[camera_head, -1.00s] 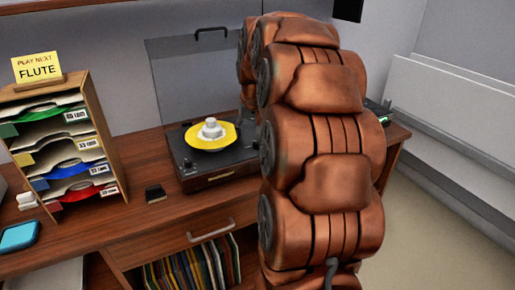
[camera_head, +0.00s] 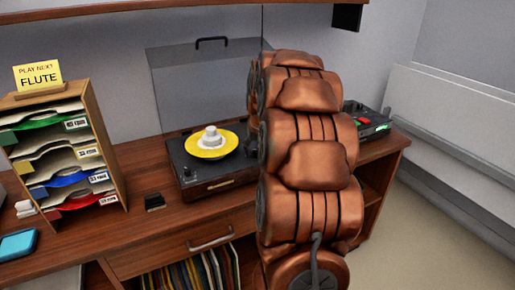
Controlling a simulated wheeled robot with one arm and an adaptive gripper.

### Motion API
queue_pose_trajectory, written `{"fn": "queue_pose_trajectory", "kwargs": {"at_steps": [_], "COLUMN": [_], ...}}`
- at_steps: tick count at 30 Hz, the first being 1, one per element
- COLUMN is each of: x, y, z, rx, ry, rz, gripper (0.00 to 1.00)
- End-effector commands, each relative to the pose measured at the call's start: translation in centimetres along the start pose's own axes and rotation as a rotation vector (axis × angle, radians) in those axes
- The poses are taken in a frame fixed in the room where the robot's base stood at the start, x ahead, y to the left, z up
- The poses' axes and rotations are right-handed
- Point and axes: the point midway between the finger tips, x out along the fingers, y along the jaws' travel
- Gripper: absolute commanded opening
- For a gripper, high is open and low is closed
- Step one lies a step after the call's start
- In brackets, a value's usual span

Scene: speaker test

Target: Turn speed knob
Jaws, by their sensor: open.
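The record player (camera_head: 180,158) stands on the wooden desk with its clear lid (camera_head: 200,85) raised. A yellow record (camera_head: 226,149) lies on it, with a white stepped piece (camera_head: 211,138) at its centre. A small light knob (camera_head: 187,172) shows at the deck's front left corner; I cannot tell whether it is the speed knob. The deck's right part is hidden behind my arm. My arm rises in front of the desk, just right of the record, and its far end is out of sight behind its own links. My gripper is not visible.
A wooden sleeve rack (camera_head: 108,140) with a yellow "FLUTE" card (camera_head: 38,76) stands at left. A small black block (camera_head: 154,197) lies before the player. A device with lit buttons (camera_head: 366,122) sits at the desk's right end. A shelf (camera_head: 180,8) hangs above.

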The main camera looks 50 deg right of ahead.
Motion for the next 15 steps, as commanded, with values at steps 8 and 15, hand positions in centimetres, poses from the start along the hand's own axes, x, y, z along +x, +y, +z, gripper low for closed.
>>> {"fn": "queue_pose_trajectory", "kwargs": {"at_steps": [8, 15], "x": [0.07, 0.07], "y": [-0.01, -0.02], "z": [0.0, 0.0], "rx": [0.0, 0.0], "ry": [0.0, 0.0], "rz": [0.0, 0.0], "gripper": [0.51, 0.26]}}
